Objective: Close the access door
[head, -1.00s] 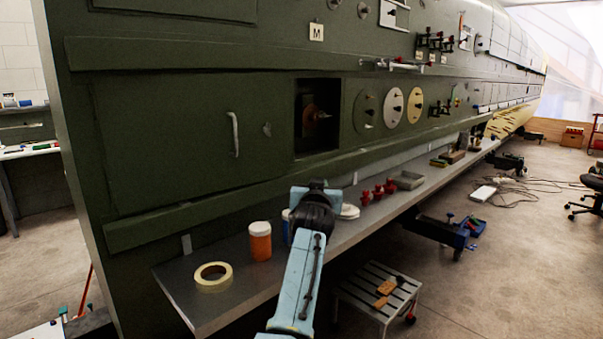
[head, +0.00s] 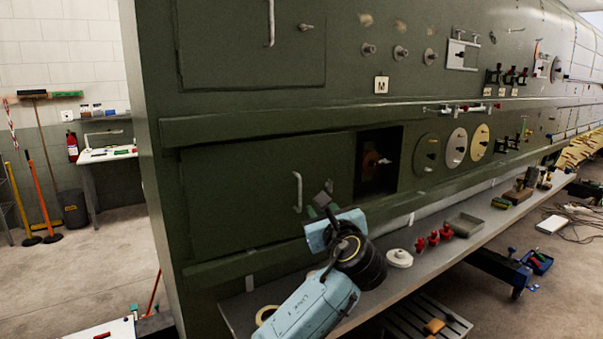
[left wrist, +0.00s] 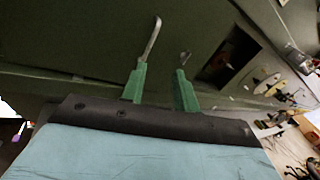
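The access door appears to be the dark green panel (head: 250,205) with a pale vertical handle (head: 297,192), left of a square dark opening (head: 378,162) in the fuselage side. The opening is uncovered, with a reddish-brown fitting inside. My left gripper (head: 322,206) is below and right of the handle in the head view. In the left wrist view, its two green fingers (left wrist: 160,75) are apart with nothing between them. The handle (left wrist: 152,40) shows beyond the left finger, and the opening (left wrist: 228,52) is to the right. My right gripper is out of view.
A ledge (head: 400,280) runs below the panel, holding a tape roll (head: 264,314), a white round item (head: 400,258), red fittings (head: 433,238) and a grey tray (head: 464,224). Another green panel with a handle (head: 271,22) is above. Rails protrude above and below the door.

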